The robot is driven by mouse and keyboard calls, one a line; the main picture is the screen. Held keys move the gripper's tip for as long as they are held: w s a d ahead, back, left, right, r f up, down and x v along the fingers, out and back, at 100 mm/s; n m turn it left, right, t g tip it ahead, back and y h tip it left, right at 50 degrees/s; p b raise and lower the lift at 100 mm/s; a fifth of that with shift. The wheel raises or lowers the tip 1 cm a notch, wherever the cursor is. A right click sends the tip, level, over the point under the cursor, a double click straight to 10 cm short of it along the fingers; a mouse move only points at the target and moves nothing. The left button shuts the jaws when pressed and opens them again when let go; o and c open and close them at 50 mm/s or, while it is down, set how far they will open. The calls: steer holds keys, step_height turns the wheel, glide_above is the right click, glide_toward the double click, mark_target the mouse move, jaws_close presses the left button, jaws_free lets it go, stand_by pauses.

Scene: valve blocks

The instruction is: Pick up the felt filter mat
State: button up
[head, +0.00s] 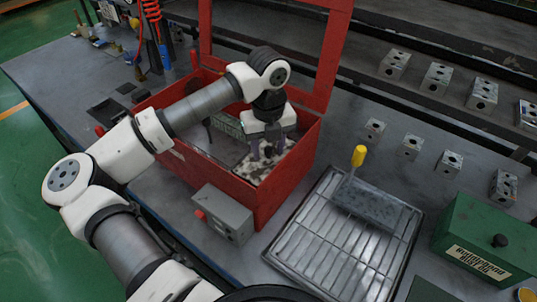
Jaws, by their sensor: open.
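A speckled white-and-dark mat (249,170), which looks like the felt filter mat, lies inside the open red box (283,178) toward its right end. My gripper (267,156) points down into the box, over the mat, with its jaws open. The jaws cover part of the mat, and the box's front wall may hide its near edge. I cannot tell whether the fingertips touch the mat.
The red box's walls and raised frame (330,58) surround my gripper closely. A grey switch box (222,215) stands in front. A green box (488,238) and several metal valve blocks (411,147) stand right.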

jaws_close()
steer(key=shift+r, duration=0.1)
stand_by(0.3)
